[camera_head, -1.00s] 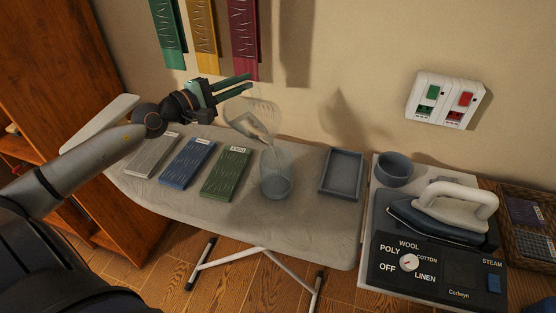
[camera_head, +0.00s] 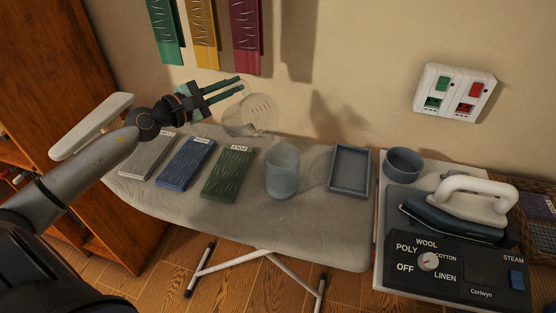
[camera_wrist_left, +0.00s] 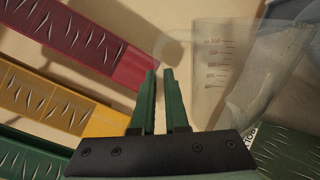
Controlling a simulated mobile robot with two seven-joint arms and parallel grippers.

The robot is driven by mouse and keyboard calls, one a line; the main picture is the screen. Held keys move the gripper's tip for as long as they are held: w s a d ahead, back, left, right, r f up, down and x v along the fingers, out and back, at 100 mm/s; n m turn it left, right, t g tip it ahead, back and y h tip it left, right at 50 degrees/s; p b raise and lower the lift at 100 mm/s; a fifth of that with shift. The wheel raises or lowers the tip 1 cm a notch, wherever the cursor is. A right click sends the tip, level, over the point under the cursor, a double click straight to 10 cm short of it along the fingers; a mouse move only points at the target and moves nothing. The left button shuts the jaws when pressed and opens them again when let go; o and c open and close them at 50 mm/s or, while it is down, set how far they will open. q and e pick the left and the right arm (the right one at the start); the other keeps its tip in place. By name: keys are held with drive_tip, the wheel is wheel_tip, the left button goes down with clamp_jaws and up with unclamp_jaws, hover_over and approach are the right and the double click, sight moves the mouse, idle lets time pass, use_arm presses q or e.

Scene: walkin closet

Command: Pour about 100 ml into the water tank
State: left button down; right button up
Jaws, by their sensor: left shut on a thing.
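A clear measuring jug (camera_head: 250,116) is held in the air by my left gripper (camera_head: 241,84), above the back of the ironing board. In the left wrist view the gripper (camera_wrist_left: 160,75) is shut at the jug's handle. The jug (camera_wrist_left: 212,75) has red graduation marks and a pale patch low on its right that looks like water. A translucent bluish cylindrical container (camera_head: 282,172), apparently the water tank, stands upright on the board, to the right of and below the jug. No stream shows between them. The tank's exact level cannot be read. My right gripper is not in view.
Grey, blue and green (camera_head: 228,172) panels lie on the ironing board (camera_head: 240,212) left of the tank. A shallow grey tray (camera_head: 350,170) lies right of it. Further right are a bowl (camera_head: 404,163), an iron (camera_head: 455,212) and a dial panel (camera_head: 450,262).

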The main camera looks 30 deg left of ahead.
use_arm(q)
drive_tip(key=shift+w+a+f, duration=0.15)
drive_tip(key=shift+f, duration=0.15)
drive_tip(key=shift+a+f+n+b, duration=0.1)
drive_tip(key=shift+f+n+b, duration=0.25)
drive_tip(key=shift+b, duration=0.25)
drive_tip(key=shift+a+f+n+b, duration=0.15)
drive_tip(key=shift+f+n+b, duration=0.1)
drive_tip(key=shift+n+b, duration=0.1)
drive_tip(key=shift+a, duration=0.1)
drive_tip(key=shift+f, duration=0.1)
idle(0.7)
